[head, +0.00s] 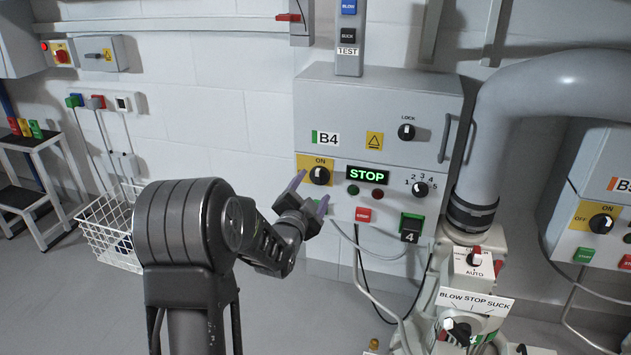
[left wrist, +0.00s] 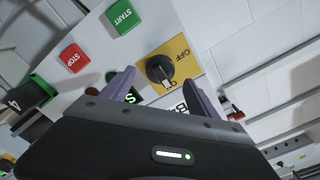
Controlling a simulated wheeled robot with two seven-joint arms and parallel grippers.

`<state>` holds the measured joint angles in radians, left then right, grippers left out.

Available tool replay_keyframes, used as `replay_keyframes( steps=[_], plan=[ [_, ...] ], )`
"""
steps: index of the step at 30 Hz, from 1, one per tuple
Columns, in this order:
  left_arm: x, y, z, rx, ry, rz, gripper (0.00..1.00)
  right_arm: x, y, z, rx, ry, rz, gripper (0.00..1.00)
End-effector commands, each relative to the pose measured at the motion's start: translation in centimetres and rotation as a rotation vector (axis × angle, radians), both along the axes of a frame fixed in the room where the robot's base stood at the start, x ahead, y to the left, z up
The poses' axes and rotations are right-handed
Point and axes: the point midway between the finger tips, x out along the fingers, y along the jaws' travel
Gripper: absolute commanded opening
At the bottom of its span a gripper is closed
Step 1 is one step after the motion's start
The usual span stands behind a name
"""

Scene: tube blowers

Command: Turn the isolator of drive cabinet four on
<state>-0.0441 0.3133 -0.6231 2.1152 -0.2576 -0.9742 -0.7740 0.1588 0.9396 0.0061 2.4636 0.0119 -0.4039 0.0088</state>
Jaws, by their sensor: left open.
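Drive cabinet four (head: 385,105) is the grey cabinet labelled B4, with a tag 4. Its isolator is a black knob (head: 319,175) on a yellow plate marked ON at the top; it also shows in the left wrist view (left wrist: 160,69), where OFF and ON can be made out. There its white mark lies on the ON side. My left gripper (head: 311,194) is open, its purple fingers just below and left of the knob in the head view. In the wrist view the knob is between and just beyond the fingertips, seemingly clear of them. My right gripper is not in view.
The cabinet has a lit STOP display (head: 367,175), a red stop button (head: 363,214), a numbered selector (head: 420,189) and a LOCK knob (head: 406,132). A green START button (left wrist: 124,17) is near the isolator. A large grey pipe (head: 490,120) and cabinet B5 (head: 605,170) stand right.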

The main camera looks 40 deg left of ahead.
Motion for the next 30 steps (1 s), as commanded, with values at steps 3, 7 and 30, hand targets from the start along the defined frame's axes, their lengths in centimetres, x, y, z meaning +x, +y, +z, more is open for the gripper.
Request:
replay_keyframes(
  steps=[3, 7, 30],
  plan=[
    [-1.9, -0.6, 0.2, -0.001, 0.000, 0.001, 0.69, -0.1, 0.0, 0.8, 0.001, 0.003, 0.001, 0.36],
    [-3.2, -1.1, 0.1, 0.000, 0.000, 0.000, 0.69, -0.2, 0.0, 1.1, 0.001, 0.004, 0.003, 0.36],
    [-3.6, -1.2, -0.7, -0.075, 0.002, 0.003, 0.69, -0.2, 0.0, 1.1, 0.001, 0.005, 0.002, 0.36]
  ],
)
